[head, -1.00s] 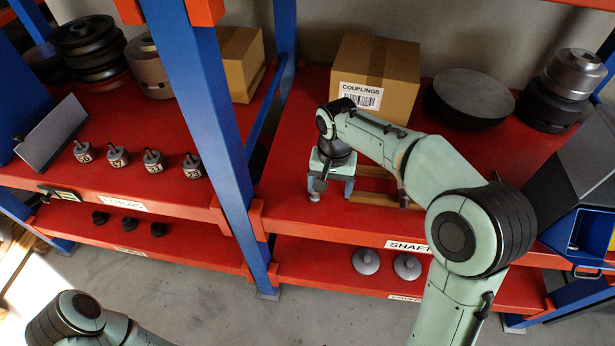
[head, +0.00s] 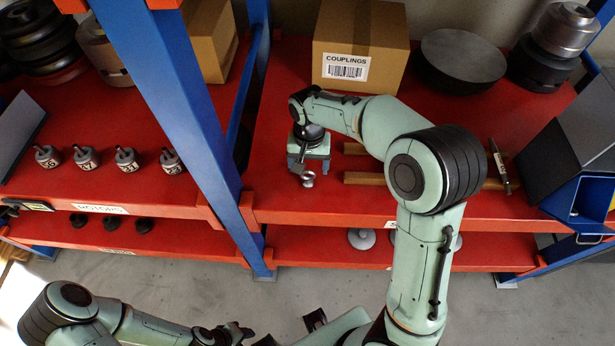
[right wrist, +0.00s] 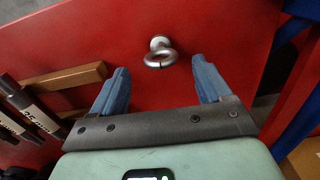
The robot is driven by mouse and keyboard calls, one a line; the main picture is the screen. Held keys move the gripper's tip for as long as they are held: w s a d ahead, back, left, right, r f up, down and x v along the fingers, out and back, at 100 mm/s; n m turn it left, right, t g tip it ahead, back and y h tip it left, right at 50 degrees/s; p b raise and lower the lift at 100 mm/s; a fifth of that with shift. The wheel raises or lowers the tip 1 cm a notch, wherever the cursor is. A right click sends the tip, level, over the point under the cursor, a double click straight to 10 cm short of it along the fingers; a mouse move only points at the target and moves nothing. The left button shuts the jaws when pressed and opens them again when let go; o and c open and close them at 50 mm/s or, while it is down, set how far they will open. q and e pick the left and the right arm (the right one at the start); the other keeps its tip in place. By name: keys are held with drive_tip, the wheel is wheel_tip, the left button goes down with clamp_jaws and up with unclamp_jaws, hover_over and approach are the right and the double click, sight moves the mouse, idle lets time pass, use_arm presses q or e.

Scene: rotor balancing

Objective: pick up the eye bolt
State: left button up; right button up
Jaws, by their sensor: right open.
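The eye bolt (head: 308,180) is a small silver ring on a round base, standing on the red shelf near its front edge. In the right wrist view the eye bolt (right wrist: 160,52) lies between the lines of the two fingers, just beyond their tips. My right gripper (head: 308,166) is right by it, pointing down at the shelf. Its blue-grey fingers are spread wide and empty, as the right wrist view shows (right wrist: 160,72).
Wooden rails (head: 365,179) lie just right of the bolt, with labelled dark shafts (right wrist: 30,110) on them. A COUPLINGS box (head: 360,45) stands behind. A blue post (head: 180,110) rises to the left. Several labelled weights (head: 125,158) stand on the left shelf.

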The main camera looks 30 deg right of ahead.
sight(308, 170)
drive_tip(key=f, duration=0.5)
drive_tip(key=shift+s+a, duration=0.2)
drive_tip(key=c, duration=1.2)
drive_tip(key=shift+r, duration=0.1)
drive_tip(key=shift+r, duration=0.1)
